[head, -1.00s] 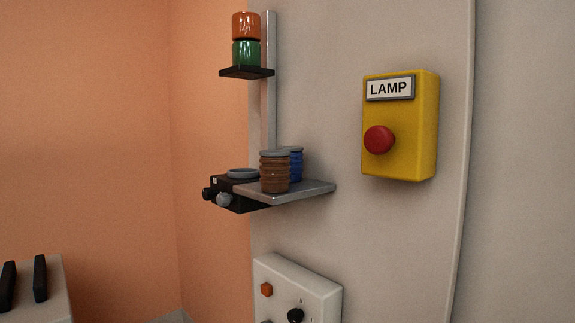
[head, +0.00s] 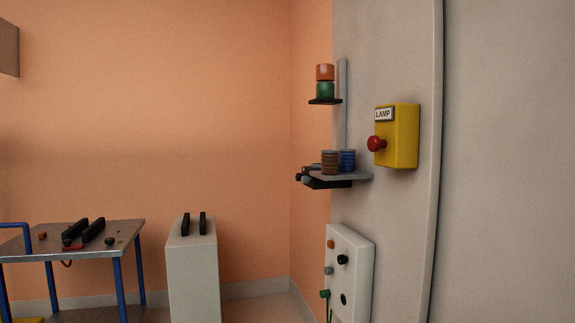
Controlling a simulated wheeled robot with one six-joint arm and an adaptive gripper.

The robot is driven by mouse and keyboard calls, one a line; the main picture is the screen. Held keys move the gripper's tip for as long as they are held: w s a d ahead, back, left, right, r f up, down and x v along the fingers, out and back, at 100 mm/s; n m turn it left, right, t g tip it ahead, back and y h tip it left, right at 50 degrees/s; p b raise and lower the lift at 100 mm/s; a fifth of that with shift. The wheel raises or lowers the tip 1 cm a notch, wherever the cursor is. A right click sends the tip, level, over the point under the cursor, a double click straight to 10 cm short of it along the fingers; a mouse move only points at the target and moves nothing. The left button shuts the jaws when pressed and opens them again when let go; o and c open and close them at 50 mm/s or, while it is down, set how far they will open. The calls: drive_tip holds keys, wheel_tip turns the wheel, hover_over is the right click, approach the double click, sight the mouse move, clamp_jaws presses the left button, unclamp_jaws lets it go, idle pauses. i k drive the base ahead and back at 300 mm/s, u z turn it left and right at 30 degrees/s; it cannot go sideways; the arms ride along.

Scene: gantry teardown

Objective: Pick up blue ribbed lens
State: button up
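The blue ribbed lens (head: 347,160) stands upright on a small grey wall shelf (head: 352,177). A brown ribbed lens (head: 330,163) stands on the same shelf, just left of the blue one and partly in front of it. A black device with knobs (head: 318,181) is at the shelf's left end. My gripper is not in view.
A yellow LAMP box (head: 400,135) with a red button juts from the wall to the right. Orange and green stacked lenses (head: 325,82) sit on a bracket above. A white panel (head: 349,272) with knobs is below. A white cabinet (head: 192,265) and table (head: 125,232) stand left.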

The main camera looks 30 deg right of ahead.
sight(347, 162)
drive_tip(key=u, duration=0.6)
drive_tip(key=i, duration=1.75)
drive_tip(key=z, duration=1.65)
drive_tip(key=i, duration=0.75)
drive_tip(key=z, duration=0.85)
